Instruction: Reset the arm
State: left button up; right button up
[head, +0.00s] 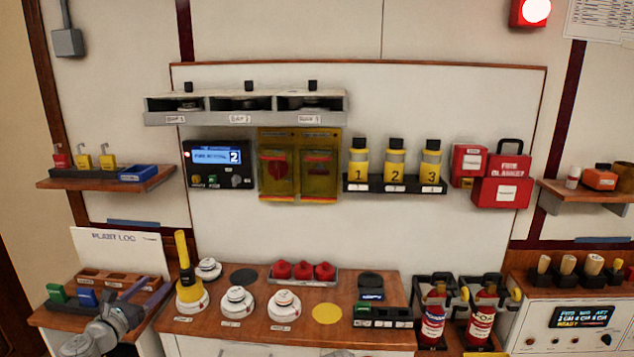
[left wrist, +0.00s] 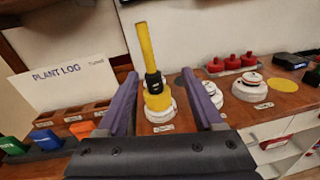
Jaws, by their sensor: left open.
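My left arm (head: 105,330) comes in at the lower left of the head view. Its left gripper (head: 148,290) has two purple fingers spread apart with nothing between them, over the left shelf. In the left wrist view the open gripper (left wrist: 160,92) points toward a yellow and black upright tool (left wrist: 150,55). The tool stands on or over a round white detector, beyond the fingers. In the head view this yellow tool (head: 183,255) is to the right of the fingers and apart from them. My right gripper is not in view.
A wooden counter (head: 240,325) holds white detectors (head: 284,305), red caps (head: 303,270) and a yellow disc (head: 326,313). A plant log board (head: 120,250) stands behind the left shelf, which holds green and blue blocks. Extinguishers (head: 433,315) stand at right.

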pick_arm(q)
jog(key=s+d+f+m+g+h, duration=0.1)
jog(key=s+d+f+m+g, duration=0.3)
jog(key=d+m, duration=0.45)
jog(key=s+d+f+m+g+h, duration=0.15)
jog(key=d+f+m+g, duration=0.35)
jog(key=d, duration=0.7)
jog(key=s+d+f+m+g+h, duration=0.25)
jog(key=d+f+m, duration=0.25)
jog(key=d+m, duration=0.4)
jog(key=s+d+f+m+g+y, duration=0.3)
jog(key=s+m+y, duration=0.1)
jog(key=s+m, duration=0.3)
jog(key=s+d+f+m+g+y+p, duration=0.1)
jog(key=s+d+f+m+g+y, duration=0.2)
jog(key=s+m+y, duration=0.2)
jog(key=s+m, duration=0.2)
jog(key=s, duration=0.1)
